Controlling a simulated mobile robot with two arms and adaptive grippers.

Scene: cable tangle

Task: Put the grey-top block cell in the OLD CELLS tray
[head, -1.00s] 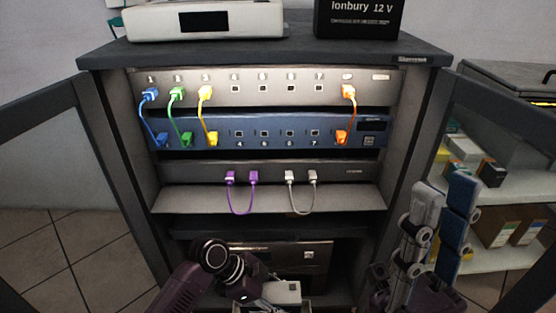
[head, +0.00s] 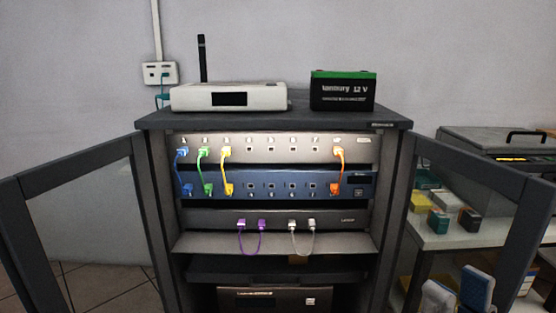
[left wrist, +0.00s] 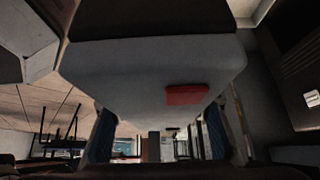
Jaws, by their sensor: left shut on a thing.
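In the left wrist view, my left gripper (left wrist: 158,138) is shut on a large pale grey block (left wrist: 145,75) with a dark face and a small red patch. The block fills much of that view, with a blue finger pad on each side; I take it to be the block cell. The left gripper is not in the head view. My right gripper (head: 459,294) shows at the bottom right edge of the head view, its two fingers apart and nothing seen between them. I cannot make out a tray marked OLD CELLS in either view.
The rack cabinet (head: 165,122) stands with both glass doors open and cables plugged in its panels. A green-top battery (head: 343,92) and a white router (head: 229,96) sit on top. Small boxes (head: 438,221) and a dark case (head: 494,140) stand at right.

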